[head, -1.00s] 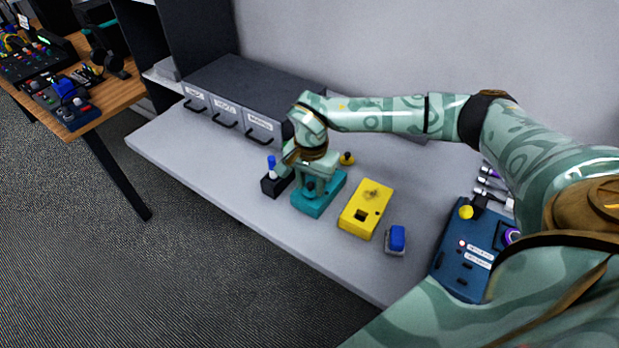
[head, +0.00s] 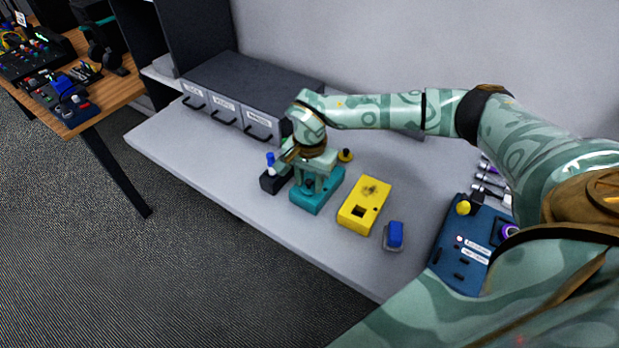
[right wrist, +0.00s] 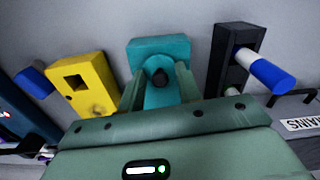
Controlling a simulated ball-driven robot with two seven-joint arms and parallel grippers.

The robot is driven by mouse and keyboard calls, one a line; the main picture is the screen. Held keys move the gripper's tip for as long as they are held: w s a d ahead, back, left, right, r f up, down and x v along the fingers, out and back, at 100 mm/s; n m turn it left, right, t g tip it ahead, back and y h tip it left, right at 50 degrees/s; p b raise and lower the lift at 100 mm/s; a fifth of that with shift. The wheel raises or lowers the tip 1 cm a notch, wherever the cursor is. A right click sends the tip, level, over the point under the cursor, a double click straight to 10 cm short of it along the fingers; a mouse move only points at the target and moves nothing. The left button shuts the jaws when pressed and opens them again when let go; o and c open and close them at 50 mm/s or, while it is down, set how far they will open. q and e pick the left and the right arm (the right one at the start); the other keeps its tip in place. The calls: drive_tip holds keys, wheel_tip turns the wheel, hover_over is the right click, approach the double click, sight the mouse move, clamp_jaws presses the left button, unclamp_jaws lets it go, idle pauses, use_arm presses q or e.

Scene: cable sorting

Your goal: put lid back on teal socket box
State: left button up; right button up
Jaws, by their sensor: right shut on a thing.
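The teal socket box (head: 322,200) stands on the grey bench, left of the yellow box. My right gripper (head: 311,182) reaches down over it, its fingers at the box's top. In the right wrist view the teal box (right wrist: 160,48) lies just past the fingers. The knob appears to be the lid's handle. I cannot tell whether the lid is fully seated, as the gripper hides that part. My left gripper is not in view.
A black box (head: 272,181) with a blue-white plug is close on the left. Grey drawers (head: 250,95) stand behind. Bare bench lies in front.

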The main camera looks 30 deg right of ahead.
drive_tip(key=shift+f+p, duration=0.15)
drive_tip(key=shift+p, duration=0.45)
idle(1.6)
drive_tip(key=o, duration=1.5)
drive_tip(key=shift+r+p, duration=3.15)
drive_tip(key=shift+r, duration=0.4)
clamp_jaws()
